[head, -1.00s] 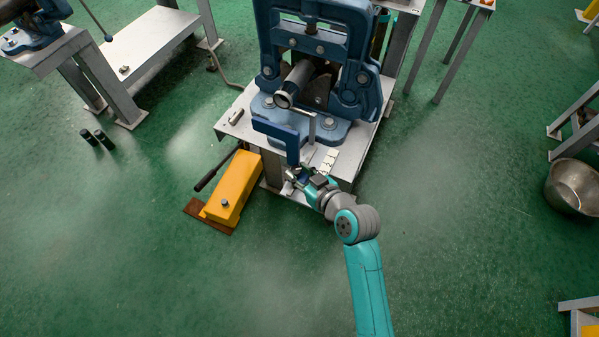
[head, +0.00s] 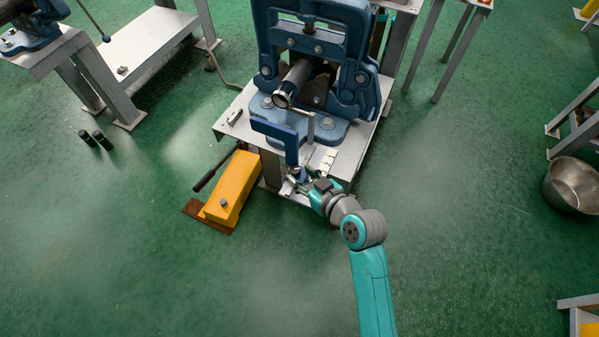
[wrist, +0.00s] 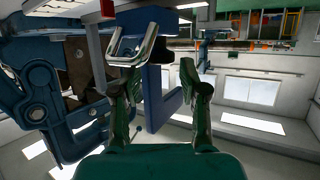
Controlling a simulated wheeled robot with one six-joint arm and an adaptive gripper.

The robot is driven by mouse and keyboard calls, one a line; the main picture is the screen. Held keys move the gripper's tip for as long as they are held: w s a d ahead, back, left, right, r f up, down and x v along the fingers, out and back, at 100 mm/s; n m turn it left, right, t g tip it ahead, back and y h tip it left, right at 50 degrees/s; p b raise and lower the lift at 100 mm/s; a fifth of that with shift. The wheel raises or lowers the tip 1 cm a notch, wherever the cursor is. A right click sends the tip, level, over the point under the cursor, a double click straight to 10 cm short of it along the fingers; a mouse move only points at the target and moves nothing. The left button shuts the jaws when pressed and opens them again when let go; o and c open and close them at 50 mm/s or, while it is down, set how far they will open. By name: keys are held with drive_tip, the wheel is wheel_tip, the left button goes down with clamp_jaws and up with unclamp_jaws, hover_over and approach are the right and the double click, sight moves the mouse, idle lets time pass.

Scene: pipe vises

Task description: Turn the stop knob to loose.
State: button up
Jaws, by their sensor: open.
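A blue angled stop bracket (head: 290,145) stands at the front of the blue pipe vise (head: 318,40), below the open end of a grey pipe (head: 290,85). My gripper (head: 296,176) is at the lower end of this bracket. In the wrist view the two fingers of my gripper (wrist: 163,60) are apart, with the blue bracket (wrist: 158,95) showing between and beyond them. I cannot make out the stop knob clearly; the fingers and bracket crowd that spot. I cannot tell whether a finger touches anything.
The vise stands on a grey metal table (head: 352,150). A yellow box-shaped unit (head: 232,185) with a black handle lies on the floor to the left. A metal pot (head: 573,185) is at the far right. Green floor is open in front.

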drive_tip(key=v, duration=1)
drive_tip(key=shift+f, duration=0.15)
